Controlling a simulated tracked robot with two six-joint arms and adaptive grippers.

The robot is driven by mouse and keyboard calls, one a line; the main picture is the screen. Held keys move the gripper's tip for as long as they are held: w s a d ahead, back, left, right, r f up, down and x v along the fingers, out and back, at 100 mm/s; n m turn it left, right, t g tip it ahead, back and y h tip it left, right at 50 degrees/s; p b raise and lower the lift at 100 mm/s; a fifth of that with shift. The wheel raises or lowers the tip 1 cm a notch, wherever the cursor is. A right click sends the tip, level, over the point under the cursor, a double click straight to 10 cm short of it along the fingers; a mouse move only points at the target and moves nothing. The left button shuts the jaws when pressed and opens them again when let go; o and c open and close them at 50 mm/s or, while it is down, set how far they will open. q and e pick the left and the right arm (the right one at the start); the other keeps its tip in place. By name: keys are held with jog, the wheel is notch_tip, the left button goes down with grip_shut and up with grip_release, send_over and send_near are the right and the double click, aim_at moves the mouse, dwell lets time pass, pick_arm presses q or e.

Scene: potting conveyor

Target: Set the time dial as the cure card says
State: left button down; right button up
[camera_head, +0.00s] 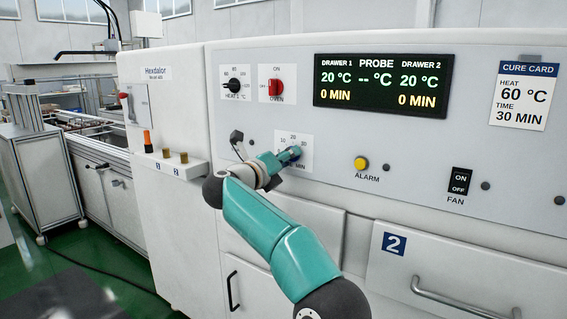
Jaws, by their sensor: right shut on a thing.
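The cure card (523,94) at the upper right reads heat 60 °C, time 30 MIN. My right gripper (291,154) is shut on the time dial's knob. The gripper covers most of the knob, so I cannot tell where its pointer stands. The display (381,85) shows 20 °C and 0 MIN for both drawers, and dashes for the probe. My left gripper is not in view.
The heat dial (236,86) and red oven switch (276,88) sit above the time dial. A dark fitting (237,137) is just left of it. The yellow alarm button (361,163) and fan switch (460,182) are to the right. Drawer 2's handle (462,303) juts out below.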

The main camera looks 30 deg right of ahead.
jog(key=shift+s+d+f, duration=0.1)
jog(key=shift+d+f, duration=0.15)
jog(key=o, duration=1.1)
jog(key=shift+o, duration=0.2)
jog(key=shift+r, duration=0.1)
jog(key=v, duration=1.2)
